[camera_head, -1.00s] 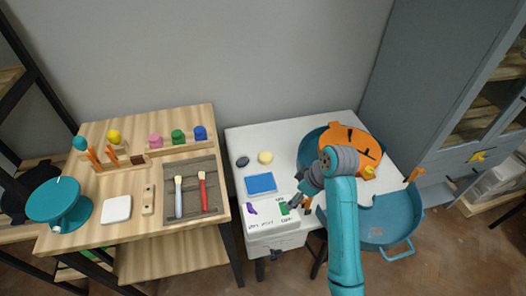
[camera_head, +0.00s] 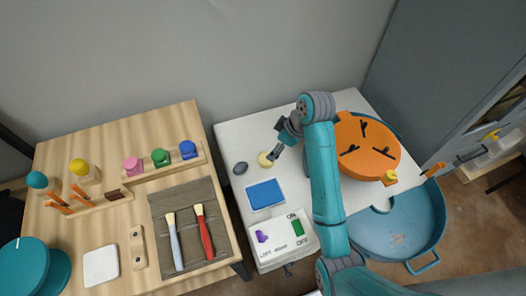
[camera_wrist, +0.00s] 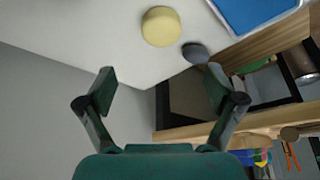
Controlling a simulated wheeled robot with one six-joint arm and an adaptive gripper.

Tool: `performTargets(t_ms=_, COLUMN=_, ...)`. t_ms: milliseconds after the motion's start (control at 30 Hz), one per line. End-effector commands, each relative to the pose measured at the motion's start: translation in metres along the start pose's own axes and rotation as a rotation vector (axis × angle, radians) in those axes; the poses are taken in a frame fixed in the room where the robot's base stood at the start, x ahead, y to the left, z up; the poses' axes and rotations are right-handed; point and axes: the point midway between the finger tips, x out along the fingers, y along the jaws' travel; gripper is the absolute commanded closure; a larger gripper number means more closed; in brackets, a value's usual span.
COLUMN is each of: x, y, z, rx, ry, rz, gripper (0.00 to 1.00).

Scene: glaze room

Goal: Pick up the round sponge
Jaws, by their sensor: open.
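The round sponge is a pale yellow disc (camera_head: 265,159) on the white table, left of the orange round piece. It also shows in the wrist view (camera_wrist: 161,27), near the top and a little left of middle. My gripper (camera_head: 275,155) is at the sponge's right edge in the head view; whether it touches cannot be told there. In the wrist view my gripper (camera_wrist: 158,92) has its two fingers spread wide and nothing between them. The sponge lies beyond the fingertips, apart from them.
A dark grey oval (camera_head: 240,168) lies just left of the sponge. A blue rectangle (camera_head: 265,194) and a switch panel (camera_head: 283,243) lie nearer the front. The orange round piece (camera_head: 366,148) and a blue basin (camera_head: 405,225) are right. A wooden table (camera_head: 110,205) stands left.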

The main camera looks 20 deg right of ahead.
Motion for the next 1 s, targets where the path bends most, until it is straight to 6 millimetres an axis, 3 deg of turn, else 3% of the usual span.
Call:
performTargets(t_ms=200, x=0.033, y=-0.001, z=0.001, rx=0.001, ry=-0.001, rz=-0.003, gripper=0.07)
performTargets(t_ms=467, x=0.051, y=-0.001, z=0.002, rx=0.0, ry=-0.001, rz=-0.001, gripper=0.07)
performTargets(t_ms=800, x=0.093, y=-0.002, z=0.007, rx=0.0, ry=-0.001, rz=-0.001, gripper=0.07)
performTargets(t_ms=1000, x=0.1, y=-0.002, z=0.007, rx=0.0, ry=0.0, rz=0.0, gripper=0.07)
